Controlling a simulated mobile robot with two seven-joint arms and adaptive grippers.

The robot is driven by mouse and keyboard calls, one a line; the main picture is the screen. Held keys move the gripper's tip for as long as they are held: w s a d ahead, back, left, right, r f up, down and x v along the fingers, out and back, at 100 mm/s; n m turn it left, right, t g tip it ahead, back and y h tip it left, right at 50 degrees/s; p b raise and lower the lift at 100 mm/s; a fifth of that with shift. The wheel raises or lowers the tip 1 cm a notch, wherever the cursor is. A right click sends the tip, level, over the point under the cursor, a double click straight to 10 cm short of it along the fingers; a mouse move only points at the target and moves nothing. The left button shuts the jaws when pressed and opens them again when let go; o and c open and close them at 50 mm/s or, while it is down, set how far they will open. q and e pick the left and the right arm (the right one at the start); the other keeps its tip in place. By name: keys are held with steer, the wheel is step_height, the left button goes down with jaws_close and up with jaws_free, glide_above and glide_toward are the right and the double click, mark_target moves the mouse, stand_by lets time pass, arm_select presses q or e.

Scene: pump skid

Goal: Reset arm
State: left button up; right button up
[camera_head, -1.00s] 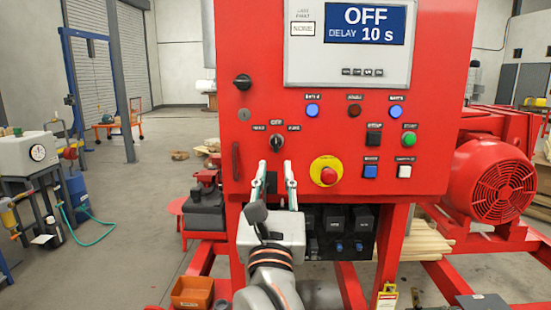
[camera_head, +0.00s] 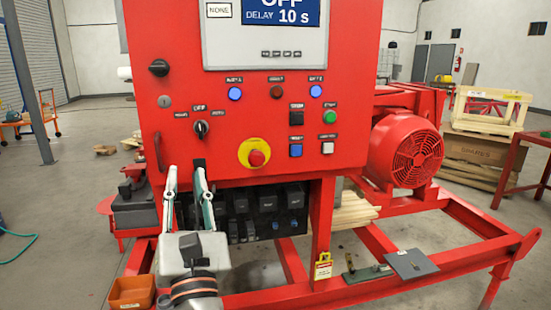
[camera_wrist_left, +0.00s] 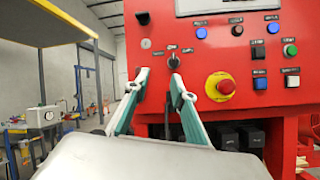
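My left gripper (camera_head: 185,172) is open and empty in front of the lower left part of the red control panel (camera_head: 350,90). Its two pale fingers point up, apart, below a black selector switch (camera_head: 201,129). In the left wrist view, the fingertips (camera_wrist_left: 158,78) stand apart below the same selector (camera_wrist_left: 174,62), with nothing held between them. I cannot tell whether a fingertip touches the panel. A red emergency stop button (camera_head: 257,158) on a yellow ring sits to the right of the fingers. My right gripper is not in view.
The display (camera_head: 265,45) reads a 10 s delay. A red motor (camera_head: 405,150) and the skid frame (camera_head: 440,272) lie to the right. An orange bin (camera_head: 131,292) stands at lower left. Open floor (camera_head: 70,200) lies left of the skid.

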arm_select(q)
steer(key=s+d+f+m+g+h+p, duration=0.1)
steer(key=s+d+f+m+h, duration=0.2)
steer(key=f+m+h, duration=0.75)
steer(key=s+d+f+m+g+h+p, duration=0.2)
steer(key=s+d+f+m+h, duration=0.1)
steer(key=f+m, duration=1.45)
steer(key=s+a+f+m+g+y, duration=0.1)
steer(key=s+a+f+m+g, duration=0.1)
steer(key=f, duration=0.6)
steer(key=s+a+f+m+g, duration=0.3)
steer(key=s+f+m, duration=0.3)
steer(key=s+f, duration=0.2)
steer(key=s+a+f+m+g+y+p, duration=0.1)
steer(key=s+f+m+g, duration=0.3)
steer(key=f, duration=0.5)
steer(key=shift+s+a+f+m+y, duration=0.15)
steer(key=shift+s+a+m+y, duration=0.3)
steer(key=shift+s+a, duration=0.35)
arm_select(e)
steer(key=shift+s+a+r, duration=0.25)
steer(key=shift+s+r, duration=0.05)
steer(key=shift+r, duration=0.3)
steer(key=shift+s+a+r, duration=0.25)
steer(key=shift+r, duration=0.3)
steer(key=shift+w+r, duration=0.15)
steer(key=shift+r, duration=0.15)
